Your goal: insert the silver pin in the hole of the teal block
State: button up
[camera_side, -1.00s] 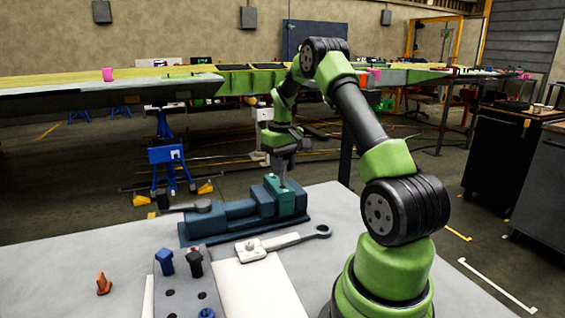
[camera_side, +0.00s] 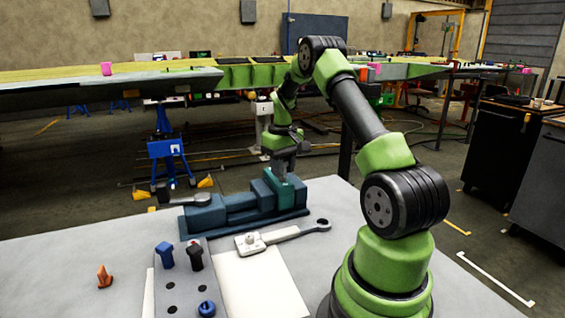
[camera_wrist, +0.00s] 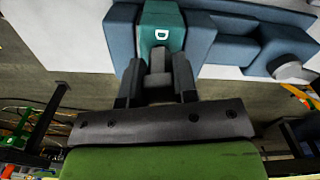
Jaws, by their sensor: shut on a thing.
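The teal block (camera_side: 288,194) is clamped in the blue vise (camera_side: 240,207) on the grey table. It also shows at the top of the wrist view (camera_wrist: 160,20), with a bright D-shaped mark (camera_wrist: 162,34) on its face that looks like the hole's opening. My gripper (camera_side: 283,172) points down right above the block. In the wrist view my gripper (camera_wrist: 157,72) is shut on a grey piece, apparently the silver pin (camera_wrist: 157,62), between its fingers. The pin's lower end is hidden, so I cannot tell whether it is in the hole.
A wrench-like tool (camera_side: 285,236) lies in front of the vise. A grey holder plate (camera_side: 178,285) with blue and black knobs stands nearer, and an orange piece (camera_side: 104,277) lies to its left. The table's left front is mostly clear.

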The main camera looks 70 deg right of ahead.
jog(key=shift+f, duration=0.35)
jog(key=o, duration=1)
notch_tip(320, 180, up, 17)
dwell(0.3)
dwell(0.4)
